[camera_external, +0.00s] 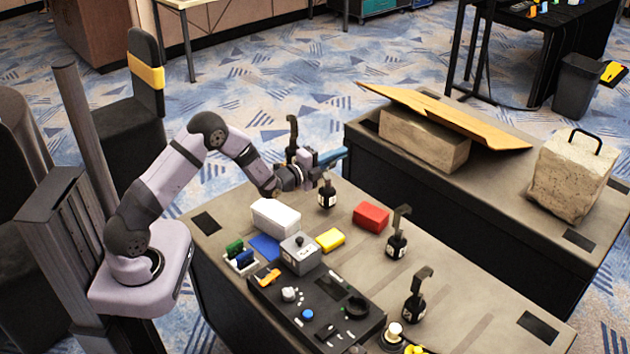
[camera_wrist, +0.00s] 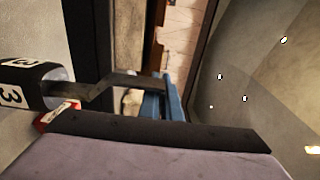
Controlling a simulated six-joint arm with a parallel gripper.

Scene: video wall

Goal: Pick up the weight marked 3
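The weight marked 3 is a black bottle shape with a white label and a flat dark hook. It lies sideways across the left of the wrist view (camera_wrist: 22,88), with its hook reaching right toward a blue finger part of my gripper (camera_wrist: 160,105). In the external view a black weight (camera_external: 327,196) is at the far side of the near table, directly below my gripper (camera_external: 328,163). The gripper is at hook height. Its fingertips overlap the hook's top, so I cannot tell whether they are shut on it.
Two more black hooked weights, a middle one (camera_external: 397,246) and a nearer one (camera_external: 414,307), stand to the right. A red block (camera_external: 371,217), a white box (camera_external: 276,217), a yellow block (camera_external: 330,240) and a black control panel (camera_external: 335,318) share the table. A second table stands behind.

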